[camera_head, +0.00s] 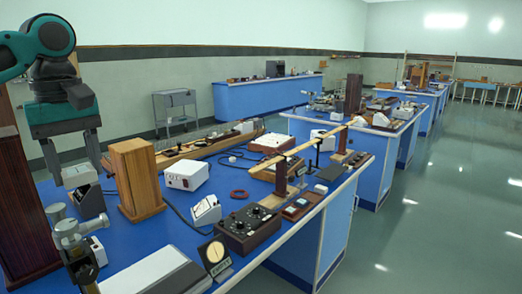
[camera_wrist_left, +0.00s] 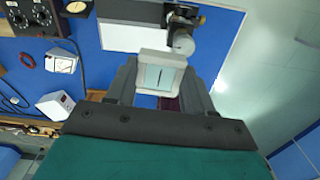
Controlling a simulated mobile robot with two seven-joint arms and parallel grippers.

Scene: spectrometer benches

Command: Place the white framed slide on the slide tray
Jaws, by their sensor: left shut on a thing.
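The white framed slide (camera_wrist_left: 160,73) is between the two fingers of my left gripper in the left wrist view. It has a white square frame around a pale grey-green pane with a dark line. In the head view my left gripper (camera_head: 74,160) points down at the left, above the bench, and the slide (camera_head: 78,176) shows at its fingertips, clear of the blue top. A low brown tray (camera_head: 302,206) with small pale pieces lies near the bench's right edge; I cannot tell for sure that it is the slide tray. My right gripper is out of view.
A metal instrument (camera_head: 78,246) stands below the gripper, beside a white slab (camera_head: 150,272). A tall wooden box (camera_head: 136,177) stands to the right. A black control box (camera_head: 248,228), a dial meter (camera_head: 215,255) and a white meter (camera_head: 206,210) crowd the bench (camera_head: 302,248). A long wooden rail crosses behind.

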